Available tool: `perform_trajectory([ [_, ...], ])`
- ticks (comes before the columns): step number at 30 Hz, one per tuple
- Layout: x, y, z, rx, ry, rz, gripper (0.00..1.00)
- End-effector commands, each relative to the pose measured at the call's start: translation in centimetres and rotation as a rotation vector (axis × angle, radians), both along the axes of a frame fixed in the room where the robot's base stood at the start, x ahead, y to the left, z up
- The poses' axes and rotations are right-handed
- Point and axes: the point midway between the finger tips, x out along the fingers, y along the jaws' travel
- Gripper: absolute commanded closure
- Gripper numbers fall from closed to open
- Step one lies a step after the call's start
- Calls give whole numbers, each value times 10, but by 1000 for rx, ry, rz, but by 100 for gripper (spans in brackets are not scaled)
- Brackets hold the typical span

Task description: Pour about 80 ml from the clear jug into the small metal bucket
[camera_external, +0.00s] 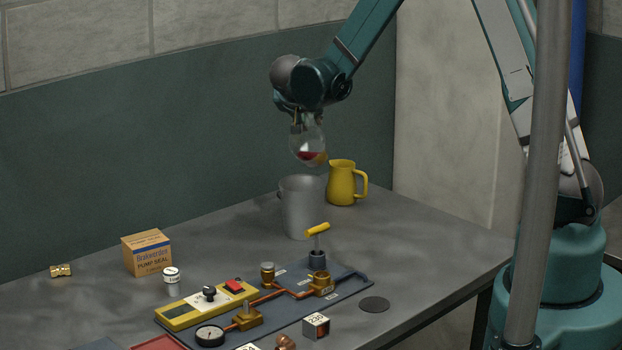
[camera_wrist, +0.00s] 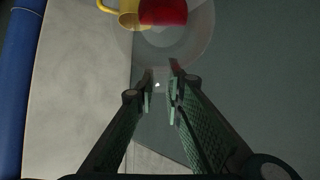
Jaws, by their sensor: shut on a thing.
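My gripper (camera_external: 299,116) is shut on the clear jug (camera_external: 308,132) at its upper part. The jug is see-through and holds a little red liquid at its bottom. The jug hangs in the air just above the small metal bucket (camera_external: 298,212), a grey bucket standing upright on the table. No stream of liquid shows, and the inside of the bucket is hidden. In the wrist view my gripper (camera_wrist: 161,88) has its fingers close together at the edge of the clear jug (camera_wrist: 200,45), with the red liquid beyond.
A yellow pitcher (camera_external: 341,184) stands close behind the bucket to the right; it also shows in the wrist view (camera_wrist: 128,18). In front lie a dark board (camera_external: 345,285) with pipes and a yellow-handled valve, and a cardboard box (camera_external: 147,254). The table's right side is clear.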

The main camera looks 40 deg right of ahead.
Motion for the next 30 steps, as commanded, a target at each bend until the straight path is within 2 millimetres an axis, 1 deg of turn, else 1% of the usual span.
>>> perform_trajectory([
  [5, 1, -3, 2, 18, 12, -1, 100],
  [18, 8, -10, -13, 126, 92, 2, 100],
  [30, 8, -11, -15, 138, 102, 3, 100],
])
